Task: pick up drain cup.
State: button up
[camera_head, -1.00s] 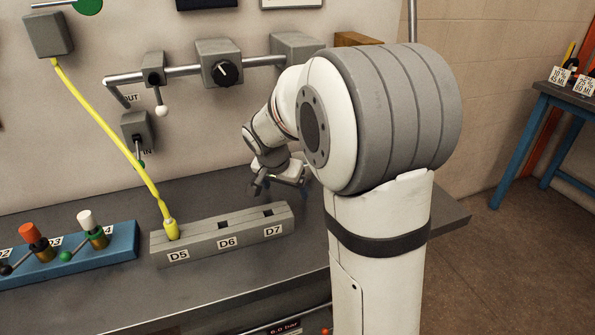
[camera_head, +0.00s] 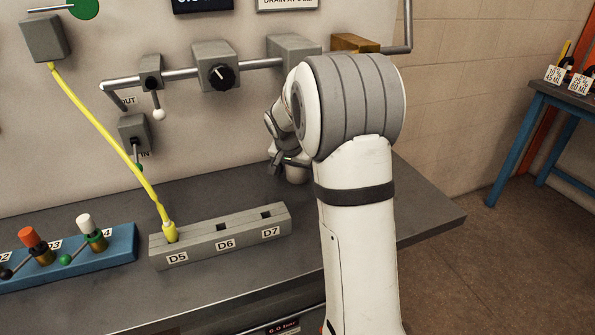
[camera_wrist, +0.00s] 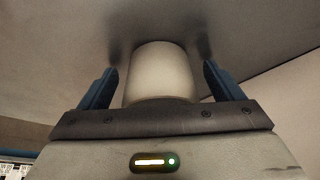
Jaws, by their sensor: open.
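The drain cup (camera_wrist: 160,73) is a plain off-white cylinder in the wrist view. It stands between the two blue fingers of my gripper (camera_wrist: 158,85), with a gap on each side. My gripper is open around it. In the head view a pale part of what looks like the cup (camera_head: 296,172) shows on the bench beside my gripper (camera_head: 280,165), but my arm hides most of that spot.
The grey bench (camera_head: 425,205) has free room toward its right end. A grey block labelled D5, D6, D7 (camera_head: 222,240) lies to the left, with a yellow hose (camera_head: 110,140) plugged in at D5. A pipe with a black knob (camera_head: 217,76) runs along the wall above.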

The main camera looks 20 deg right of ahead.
jog(key=c, duration=1.2)
jog(key=shift+o, duration=0.2)
jog(key=shift+r, duration=0.1)
